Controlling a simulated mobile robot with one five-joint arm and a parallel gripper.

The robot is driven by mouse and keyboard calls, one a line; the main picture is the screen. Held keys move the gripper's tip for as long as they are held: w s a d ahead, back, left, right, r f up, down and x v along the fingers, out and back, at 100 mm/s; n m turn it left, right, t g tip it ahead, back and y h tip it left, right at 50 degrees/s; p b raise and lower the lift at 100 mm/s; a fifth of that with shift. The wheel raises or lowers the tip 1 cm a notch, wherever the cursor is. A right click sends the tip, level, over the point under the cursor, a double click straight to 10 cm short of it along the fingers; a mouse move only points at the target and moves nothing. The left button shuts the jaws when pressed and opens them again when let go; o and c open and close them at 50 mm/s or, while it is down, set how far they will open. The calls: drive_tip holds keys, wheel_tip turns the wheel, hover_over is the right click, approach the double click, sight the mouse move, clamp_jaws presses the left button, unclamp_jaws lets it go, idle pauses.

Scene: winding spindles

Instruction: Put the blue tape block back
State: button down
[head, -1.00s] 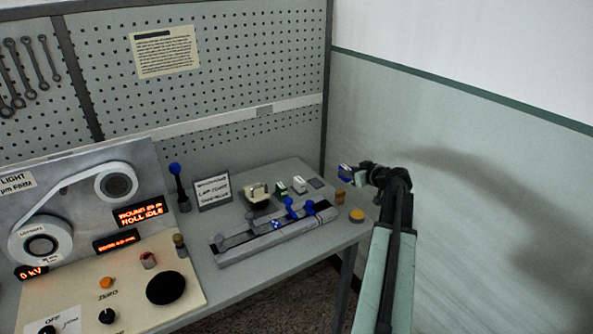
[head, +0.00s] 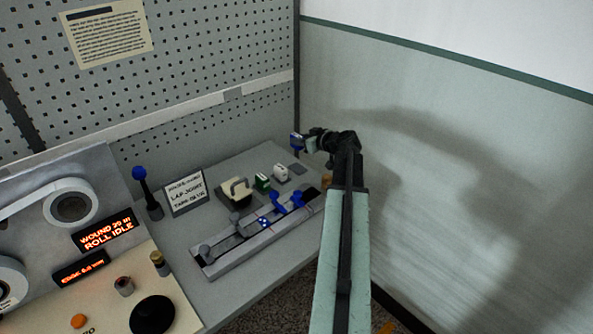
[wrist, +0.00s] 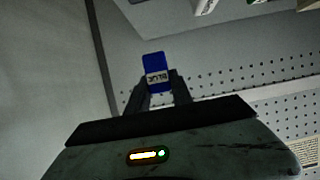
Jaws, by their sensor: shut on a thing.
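The blue tape block (head: 296,141) is held up by my gripper (head: 304,143) above the far right part of the bench. In the wrist view the blue block (wrist: 154,60) with its white "BLUE" label sits between the fingertips of my gripper (wrist: 158,82), which is shut on it. A green block (head: 262,183) and a white block (head: 281,172) stand in a row on the bench. A dark flat square (head: 298,168) lies bare at the end of that row, just below the held block in the picture.
A sign (head: 186,191) and a blue-knobbed lever (head: 146,188) stand to the left. The pegboard (head: 220,60) rises behind; the wall (head: 450,150) is at right.

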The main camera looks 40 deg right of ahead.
wheel_tip(320, 180, down, 10)
drive_tip(key=b, duration=1)
drive_tip(key=shift+s+f, duration=0.1)
drive_tip(key=shift+r, duration=0.2)
drive_tip(key=shift+f, duration=0.1)
drive_tip(key=c, duration=1.5)
unclamp_jaws()
drive_tip(key=shift+f, duration=0.1)
drive_tip(key=shift+c, duration=0.2)
drive_tip(key=o, duration=0.4)
